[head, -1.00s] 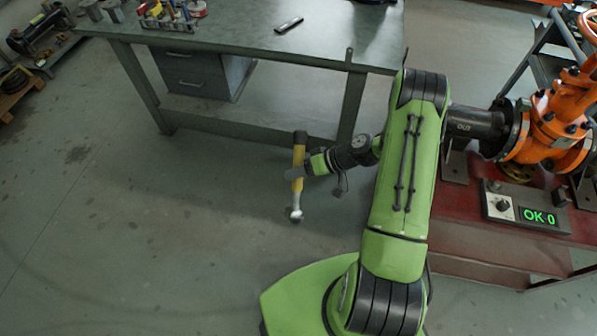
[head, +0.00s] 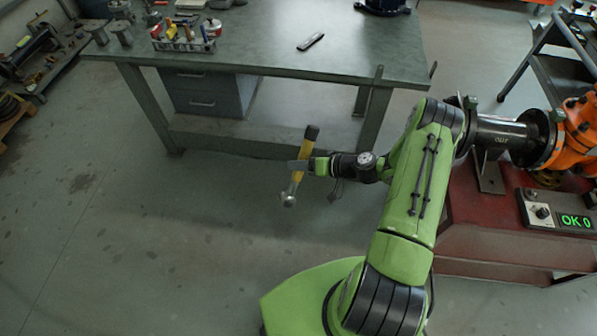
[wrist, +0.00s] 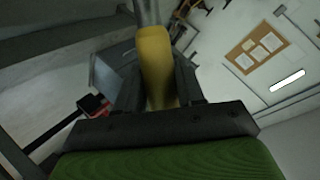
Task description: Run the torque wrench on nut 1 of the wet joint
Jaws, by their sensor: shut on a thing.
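My gripper (head: 301,166) is shut on the yellow grip of the torque wrench (head: 298,178) and holds it in the air in front of the workbench. The wrench is tilted, its dark end up and its metal head down. In the wrist view the yellow grip (wrist: 156,62) stands between my fingers. The orange gate valve (head: 582,125) is at the right edge, partly cut off. A dark pipe marked OUT (head: 500,138) joins it at a flange (head: 541,138). I cannot tell which joint is wet or which nut is nut 1.
The green-topped workbench (head: 270,58) stands behind my gripper, with a tool rack (head: 184,40) and a dark flat object (head: 311,41) on it. A control box reading OK 0 (head: 560,216) sits on the red stand (head: 500,238). The floor at left is clear.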

